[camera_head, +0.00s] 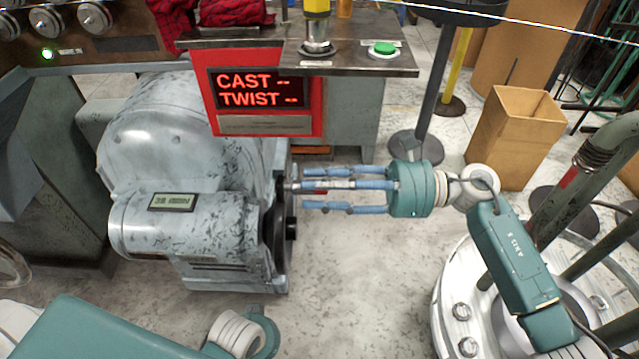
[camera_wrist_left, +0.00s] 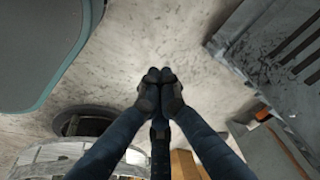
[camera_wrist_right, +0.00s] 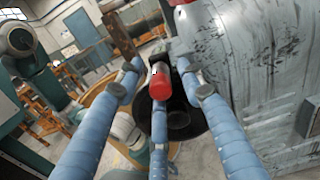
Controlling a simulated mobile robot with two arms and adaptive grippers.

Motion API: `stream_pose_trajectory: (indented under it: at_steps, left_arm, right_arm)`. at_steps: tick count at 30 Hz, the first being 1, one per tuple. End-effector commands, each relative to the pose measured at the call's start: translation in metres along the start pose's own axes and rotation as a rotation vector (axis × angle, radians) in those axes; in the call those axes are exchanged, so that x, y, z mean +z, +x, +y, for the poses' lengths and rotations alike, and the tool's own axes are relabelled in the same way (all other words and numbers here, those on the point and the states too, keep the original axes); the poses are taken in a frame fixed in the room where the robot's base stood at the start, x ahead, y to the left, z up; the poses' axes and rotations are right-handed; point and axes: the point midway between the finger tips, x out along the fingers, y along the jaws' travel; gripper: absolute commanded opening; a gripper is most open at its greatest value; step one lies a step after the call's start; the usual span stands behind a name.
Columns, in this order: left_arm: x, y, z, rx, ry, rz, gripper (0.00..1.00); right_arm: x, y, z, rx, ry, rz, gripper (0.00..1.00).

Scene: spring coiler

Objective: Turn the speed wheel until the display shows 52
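The speed wheel (camera_head: 278,232) is a dark wheel on the right end of the grey machine; it also shows in the right wrist view (camera_wrist_right: 182,122). A handle with a red end (camera_wrist_right: 160,82) stands out in front of the wheel. My right gripper (camera_head: 300,190) is open, its fingers spread around the handle without visibly closing on it. A small green display (camera_head: 173,202) sits on the machine's housing; its digits are too small to read. My left gripper (camera_wrist_left: 158,78) is shut and empty above the floor, its fingertips together.
A red panel (camera_head: 262,102) reads "CAST --" and "TWIST --". Above it, a shelf (camera_head: 345,66) carries a green button (camera_head: 384,48). A cardboard box (camera_head: 518,135) stands at the right. Bare floor lies below my right gripper.

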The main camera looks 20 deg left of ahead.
Motion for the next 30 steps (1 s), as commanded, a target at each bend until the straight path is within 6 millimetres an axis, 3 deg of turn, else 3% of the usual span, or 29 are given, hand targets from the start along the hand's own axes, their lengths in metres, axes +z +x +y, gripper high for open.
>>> stream_pose_trajectory:
  at_steps: [7, 13, 26, 30]
  left_arm:
    - [0.000, 0.000, 0.000, 0.001, 0.000, 0.001, 0.00]
    - [0.000, 0.000, 0.001, 0.001, 0.001, 0.001, 0.00]
    - [-0.004, 0.004, 0.001, 0.001, 0.000, 0.017, 0.00]
    - [-0.033, -0.012, 0.001, 0.001, 0.001, 0.107, 0.00]
  right_arm:
    - [0.000, 0.001, 0.000, 0.000, 0.001, 0.000, 0.38]
    - [0.000, 0.001, 0.000, 0.000, 0.000, 0.000, 0.00]
    - [-0.002, -0.001, -0.004, -0.002, -0.011, -0.001, 0.00]
    - [-0.003, -0.003, -0.010, -0.002, -0.024, 0.000, 0.00]
